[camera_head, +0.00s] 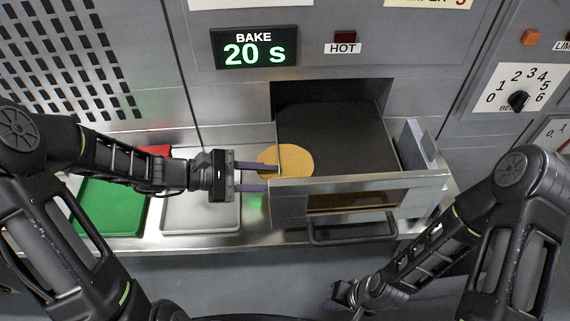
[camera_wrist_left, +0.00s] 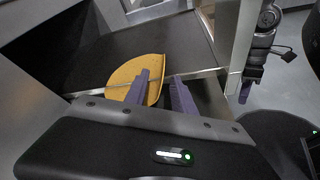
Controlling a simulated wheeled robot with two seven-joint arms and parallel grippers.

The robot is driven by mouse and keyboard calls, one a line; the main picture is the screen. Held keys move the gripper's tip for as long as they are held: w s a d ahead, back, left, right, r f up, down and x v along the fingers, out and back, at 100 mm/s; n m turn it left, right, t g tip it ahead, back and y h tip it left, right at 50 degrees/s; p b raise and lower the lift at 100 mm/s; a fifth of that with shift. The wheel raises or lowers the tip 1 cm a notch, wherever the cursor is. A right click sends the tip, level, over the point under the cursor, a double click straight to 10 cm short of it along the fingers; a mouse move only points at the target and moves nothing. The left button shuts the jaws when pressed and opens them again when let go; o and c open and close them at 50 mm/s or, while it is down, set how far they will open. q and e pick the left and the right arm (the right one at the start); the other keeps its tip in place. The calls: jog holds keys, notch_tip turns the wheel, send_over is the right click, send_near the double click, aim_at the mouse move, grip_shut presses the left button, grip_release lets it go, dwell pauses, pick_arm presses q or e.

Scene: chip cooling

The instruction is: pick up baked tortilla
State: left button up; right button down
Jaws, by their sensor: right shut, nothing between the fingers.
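The baked tortilla (camera_head: 296,160) is a flat golden-brown disc at the left side of the open oven drawer (camera_head: 375,186). It reaches over the drawer's left edge. In the left wrist view the tortilla (camera_wrist_left: 126,74) lies ahead of my fingers. My left gripper (camera_head: 266,177) is open, its two purple fingers pointing right at the tortilla's left edge. In the wrist view one finger of the left gripper (camera_wrist_left: 163,82) overlaps the tortilla and the other is right of it; I cannot tell whether they touch it. My right gripper (camera_head: 338,300) is shut and empty, low in front of the counter.
A green tray (camera_head: 112,208) and a grey tray (camera_head: 200,217) lie on the counter left of the drawer. A red item (camera_head: 156,151) shows behind my left arm. The drawer's front wall and handle (camera_head: 352,240) stick out. The panel reads "BAKE 20 s" (camera_head: 254,48).

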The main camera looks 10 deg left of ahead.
pick_arm(q)
jog(key=shift+c, duration=0.4)
grip_shut()
